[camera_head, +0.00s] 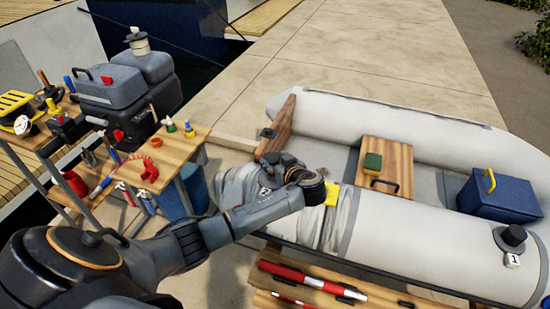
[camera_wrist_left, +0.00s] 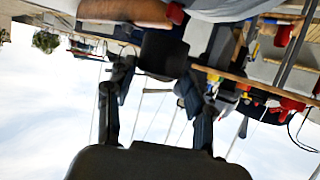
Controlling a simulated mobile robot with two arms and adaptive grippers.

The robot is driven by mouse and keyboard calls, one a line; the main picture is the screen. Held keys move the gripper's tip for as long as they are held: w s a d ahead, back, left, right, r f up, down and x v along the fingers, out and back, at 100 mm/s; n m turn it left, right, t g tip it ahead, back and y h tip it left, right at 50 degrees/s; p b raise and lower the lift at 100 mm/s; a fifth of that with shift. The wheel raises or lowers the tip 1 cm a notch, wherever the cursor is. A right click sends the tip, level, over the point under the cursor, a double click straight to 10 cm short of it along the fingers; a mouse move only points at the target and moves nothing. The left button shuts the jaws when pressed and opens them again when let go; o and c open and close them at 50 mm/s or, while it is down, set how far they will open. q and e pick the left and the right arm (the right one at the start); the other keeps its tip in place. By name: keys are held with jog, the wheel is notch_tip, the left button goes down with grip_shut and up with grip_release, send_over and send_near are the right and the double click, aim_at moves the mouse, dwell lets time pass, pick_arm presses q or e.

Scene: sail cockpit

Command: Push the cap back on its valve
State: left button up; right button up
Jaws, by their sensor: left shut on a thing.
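My left arm reaches across to the grey inflatable boat (camera_head: 390,225). My left gripper (camera_head: 283,164) is above its near tube, turned toward the workbench side and partly hidden by my wrist. In the left wrist view the gripper's fingers (camera_wrist_left: 157,84) are shut on a dark blocky thing, probably the cap (camera_wrist_left: 163,53). It is held in the air, apart from any valve I can make out. A black round fitting (camera_head: 513,237) stands on the near tube at the right, with a white tag marked 1. I cannot tell whether it is the task's valve. My right gripper is not in view.
A red-white pump-like tube (camera_head: 310,280) lies in front.

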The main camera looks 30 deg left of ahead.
pick_arm(q)
jog(key=shift+f+b, duration=1.25)
jog(key=shift+f, duration=0.75)
jog(key=shift+d, duration=0.1)
jog(key=shift+f+b, duration=0.5)
jog(key=shift+b, duration=0.1)
jog(key=o, duration=0.9)
jog(key=shift+r, duration=0.1)
jog(key=shift+s, duration=0.1)
